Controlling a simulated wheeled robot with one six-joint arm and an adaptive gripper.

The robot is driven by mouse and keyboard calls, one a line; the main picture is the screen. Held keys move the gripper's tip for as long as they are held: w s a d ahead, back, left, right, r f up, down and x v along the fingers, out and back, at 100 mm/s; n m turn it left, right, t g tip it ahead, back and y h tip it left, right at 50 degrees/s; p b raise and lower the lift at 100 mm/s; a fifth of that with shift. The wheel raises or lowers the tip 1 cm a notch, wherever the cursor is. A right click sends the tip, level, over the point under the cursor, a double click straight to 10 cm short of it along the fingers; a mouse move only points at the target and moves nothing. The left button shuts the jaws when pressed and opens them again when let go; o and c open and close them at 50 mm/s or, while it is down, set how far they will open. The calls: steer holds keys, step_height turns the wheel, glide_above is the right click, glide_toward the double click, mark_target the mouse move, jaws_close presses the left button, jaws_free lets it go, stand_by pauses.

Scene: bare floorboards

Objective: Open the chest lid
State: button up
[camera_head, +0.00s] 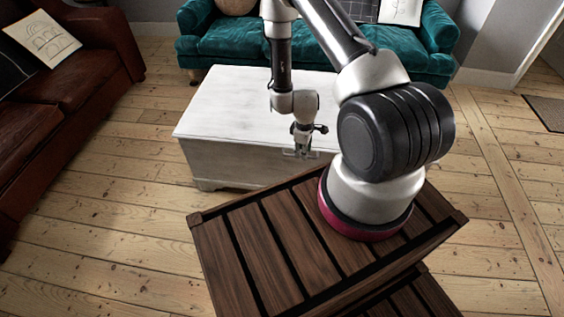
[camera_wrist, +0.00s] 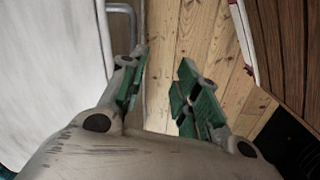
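A white wooden chest (camera_head: 235,110) stands on the floor in front of the teal sofa, with its lid down. My gripper (camera_head: 303,148) is at the chest's front side, near the front edge of the lid. In the wrist view my gripper (camera_wrist: 162,88) is open, with a gap between its green-padded fingers and floorboards showing through it. The chest (camera_wrist: 50,70) fills the left of that view. A grey bar handle (camera_wrist: 132,25) sticks out from it, beyond and left of the left fingertip, not between the fingers. Whether that finger touches the chest or handle I cannot tell.
A teal sofa (camera_head: 240,38) stands close behind the chest. A brown leather sofa (camera_head: 80,75) is at the left. Bare floorboards (camera_head: 130,200) lie open left of the chest and to its right. A dark mat (camera_head: 548,112) lies at the far right.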

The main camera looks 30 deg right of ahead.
steer(key=w+f+n, duration=0.1)
steer(key=f, duration=0.1)
steer(key=w+d+f, duration=0.1)
steer(key=f, duration=0.1)
steer(key=w+f+n+t, duration=0.1)
steer(key=w+f, duration=0.1)
steer(key=f, duration=0.1)
steer(key=shift+w+d+f+n+h, duration=0.1)
steer(key=shift+d+n+h, duration=0.15)
steer(key=shift+n+h, duration=0.05)
jaws_close()
